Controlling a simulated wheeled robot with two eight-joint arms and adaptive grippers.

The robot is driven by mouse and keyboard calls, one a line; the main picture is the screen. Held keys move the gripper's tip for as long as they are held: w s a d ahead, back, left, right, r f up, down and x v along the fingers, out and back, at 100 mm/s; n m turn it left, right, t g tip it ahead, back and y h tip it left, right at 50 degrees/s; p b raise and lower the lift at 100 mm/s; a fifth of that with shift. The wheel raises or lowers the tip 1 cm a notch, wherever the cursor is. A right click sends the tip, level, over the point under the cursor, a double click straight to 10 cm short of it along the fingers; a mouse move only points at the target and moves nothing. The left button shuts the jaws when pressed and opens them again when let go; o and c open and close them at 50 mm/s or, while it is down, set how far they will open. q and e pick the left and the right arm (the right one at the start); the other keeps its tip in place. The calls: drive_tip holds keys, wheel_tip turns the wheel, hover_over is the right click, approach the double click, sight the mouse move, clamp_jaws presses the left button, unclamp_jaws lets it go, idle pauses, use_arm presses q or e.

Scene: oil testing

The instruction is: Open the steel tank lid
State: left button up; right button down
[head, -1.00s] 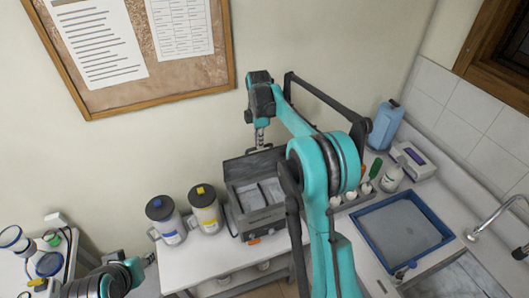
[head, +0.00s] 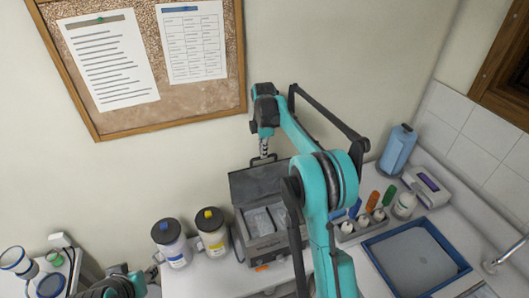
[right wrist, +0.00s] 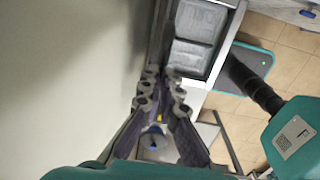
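The steel tank (head: 268,238) is a grey box standing on the white counter against the wall. Its lid (head: 256,184) stands raised, roughly upright, at the back of the tank, and the tank's inside shows from above. My right gripper (head: 264,157) points down at the lid's top edge, about its middle. In the right wrist view the gripper's fingertips (right wrist: 162,78) are close together beside the edge-on lid, with the tank (right wrist: 200,40) beyond; whether they pinch the lid is unclear. My left arm shows at the lower left, its gripper too unclear to judge.
A blue-capped jug (head: 170,243) and a yellow-capped jug (head: 211,234) stand left of the tank. Right of it are a bottle rack (head: 350,235), a blue-rimmed tray (head: 415,260), a blue container (head: 397,150) and a white box (head: 427,187). A pinboard (head: 150,128) hangs above.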

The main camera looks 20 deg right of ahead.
drive_tip(key=c, duration=2)
unclamp_jaws()
drive_tip(key=shift+w+a+f, duration=0.1)
drive_tip(key=shift+a+f, duration=0.1)
drive_tip(key=shift+f, duration=0.3)
drive_tip(key=shift+a+f, duration=0.15)
drive_tip(key=shift+f, duration=0.35)
drive_tip(key=o, duration=0.4)
drive_tip(key=shift+w+f, duration=0.25)
drive_tip(key=shift+w, duration=0.05)
use_arm(q)
drive_tip(key=shift+w+f, duration=0.2)
drive_tip(key=shift+w, duration=0.35)
drive_tip(key=shift+w+f, duration=0.2)
drive_tip(key=shift+w, duration=0.3)
use_arm(e)
drive_tip(key=shift+w+d+f, duration=0.15)
drive_tip(key=shift+w+d, duration=0.1)
drive_tip(key=shift+w, duration=0.45)
use_arm(q)
drive_tip(key=shift+w, duration=0.1)
use_arm(e)
drive_tip(key=shift+w, duration=0.1)
use_arm(q)
drive_tip(key=shift+d, duration=0.1)
use_arm(e)
drive_tip(key=shift+d, duration=0.1)
drive_tip(key=r, duration=1.2)
drive_tip(key=shift+s, duration=0.4)
